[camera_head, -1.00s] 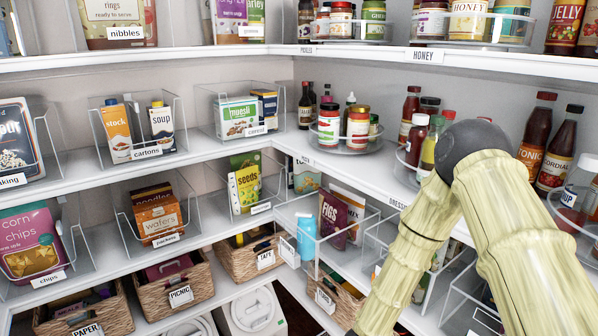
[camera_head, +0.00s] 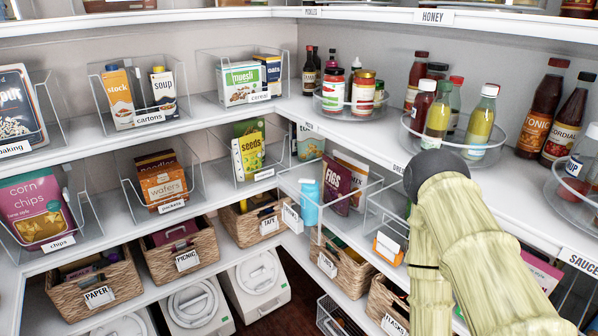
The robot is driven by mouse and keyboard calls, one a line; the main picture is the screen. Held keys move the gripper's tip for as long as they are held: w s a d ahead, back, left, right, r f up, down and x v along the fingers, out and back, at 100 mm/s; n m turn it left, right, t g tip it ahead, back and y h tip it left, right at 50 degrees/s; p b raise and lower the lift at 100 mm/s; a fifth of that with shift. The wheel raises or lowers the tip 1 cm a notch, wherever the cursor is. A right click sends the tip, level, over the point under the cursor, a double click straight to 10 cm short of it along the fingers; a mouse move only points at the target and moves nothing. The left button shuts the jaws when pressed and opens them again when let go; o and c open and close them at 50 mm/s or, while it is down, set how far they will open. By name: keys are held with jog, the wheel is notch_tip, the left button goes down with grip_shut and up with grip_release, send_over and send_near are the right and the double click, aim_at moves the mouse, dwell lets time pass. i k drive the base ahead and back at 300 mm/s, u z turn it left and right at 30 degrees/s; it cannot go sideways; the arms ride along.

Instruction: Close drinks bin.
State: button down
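No label in view can be read as drinks. A clear bin (camera_head: 345,238) stands on the middle shelf in the corner, holding a blue bottle (camera_head: 309,204) and a purple figs box (camera_head: 336,185). It juts out past the shelf's front edge, and its small white label (camera_head: 292,217) is too slanted to read. More clear bins to its right are partly hidden behind my pale arm, which fills the lower right. My gripper is out of the picture, so its fingers and anything between them are not seen.
Baskets labelled picnic (camera_head: 178,252), tape (camera_head: 256,219) and paper (camera_head: 95,283) stand on the lower shelf. Turntables with bottles (camera_head: 458,148) and jars (camera_head: 350,111) stand on the shelf above. The upper shelf edge (camera_head: 340,152) runs close to my arm.

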aim_at(345, 181)
jog(key=u, duration=1)
jog(key=i, duration=0.45)
jog(key=u, duration=0.05)
